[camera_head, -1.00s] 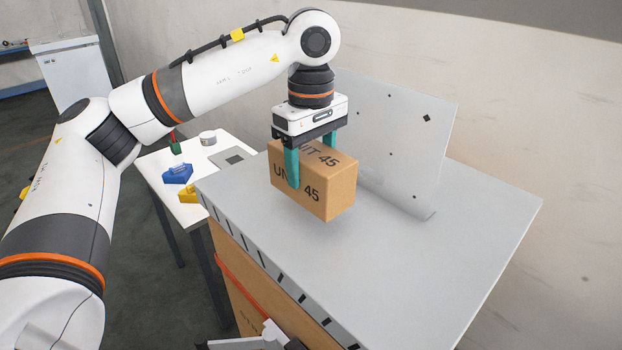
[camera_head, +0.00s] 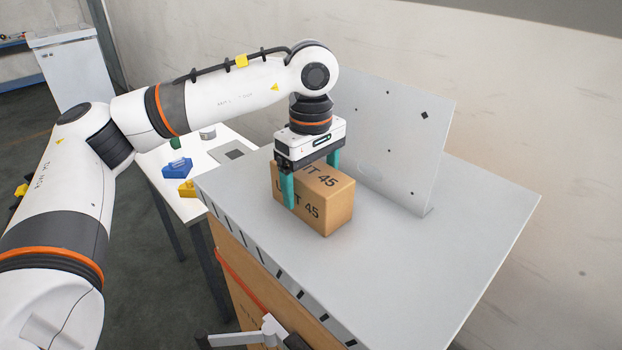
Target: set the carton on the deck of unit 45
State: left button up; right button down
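The brown carton (camera_head: 338,207), marked with 45 on its top and front, sits upright on the grey deck (camera_head: 400,262), its bottom appearing to touch the surface. My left gripper (camera_head: 311,185) is above and astride the carton, its teal fingers spread on either side. The near finger stands off the front face and covers part of the lettering. The far finger is partly hidden behind the carton. Part of what seems to be my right gripper shows at the bottom edge, cut off, in front of the deck's lower side; its fingers cannot be made out.
An upright grey panel (camera_head: 400,140) stands behind the carton on the deck. Bare deck lies to the right and front. A white side table (camera_head: 215,178) at left holds a blue block (camera_head: 177,168), a yellow block (camera_head: 187,189) and a small can (camera_head: 208,132).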

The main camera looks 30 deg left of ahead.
pick_arm(q)
jog(key=shift+r, duration=0.1)
notch_tip(320, 180, up, 7)
jog(key=shift+r+b, duration=0.1)
jog(key=shift+b, duration=1.05)
notch_tip(320, 180, up, 4)
jog(key=shift+f+p, duration=0.1)
jog(key=shift+p, duration=0.25)
jog(key=shift+r, duration=0.5)
